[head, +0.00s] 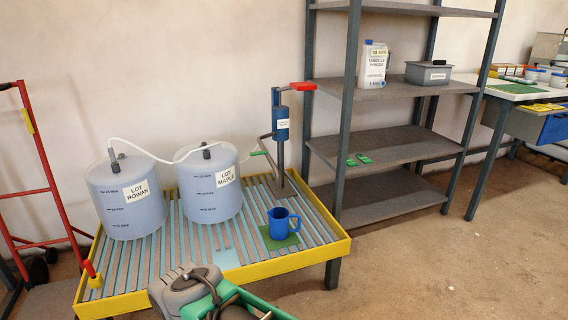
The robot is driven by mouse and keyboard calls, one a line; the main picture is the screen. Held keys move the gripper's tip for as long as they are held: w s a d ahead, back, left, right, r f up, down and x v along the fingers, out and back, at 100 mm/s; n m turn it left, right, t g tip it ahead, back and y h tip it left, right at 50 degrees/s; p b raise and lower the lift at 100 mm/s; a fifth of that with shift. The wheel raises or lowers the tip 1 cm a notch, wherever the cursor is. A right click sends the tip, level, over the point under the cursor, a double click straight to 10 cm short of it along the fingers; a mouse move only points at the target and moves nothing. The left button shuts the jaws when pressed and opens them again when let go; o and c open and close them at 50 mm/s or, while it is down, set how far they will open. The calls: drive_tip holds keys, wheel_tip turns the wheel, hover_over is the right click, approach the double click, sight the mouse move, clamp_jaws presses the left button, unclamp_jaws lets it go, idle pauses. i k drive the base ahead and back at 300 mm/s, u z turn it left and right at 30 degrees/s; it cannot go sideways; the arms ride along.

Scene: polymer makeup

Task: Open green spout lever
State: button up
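The green spout lever (259,153) is a small green bar on the thin spout at the left of a hand pump (282,122). The pump has a blue labelled body, a red handle (303,86) and a grey post standing on the slatted platform. The lever sticks out roughly level to the left; it is too small to tell its exact setting. A blue mug (281,224) stands upright on a green square mat (270,239), in front of the pump. Grey and green parts of my arm show at the bottom edge, well away from the lever. No gripper fingers can be made out.
Two tubs, LOT ROWAN (125,205) and LOT MAPLE (208,190), joined by a white hose (150,153), stand left of the pump. The slatted platform has a yellow rim (300,259). A grey shelf rack (385,147) stands close at right. Floor at right front is clear.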

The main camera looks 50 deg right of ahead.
sight(259, 153)
drive_tip(key=z, duration=0.6)
drive_tip(key=i, duration=0.55)
drive_tip(key=z, duration=0.7)
drive_tip(key=i, duration=0.7)
drive_tip(key=u, duration=1.1)
drive_tip(key=k, duration=1)
drive_tip(key=z, duration=0.2)
drive_tip(key=i, duration=0.55)
drive_tip(key=z, duration=0.05)
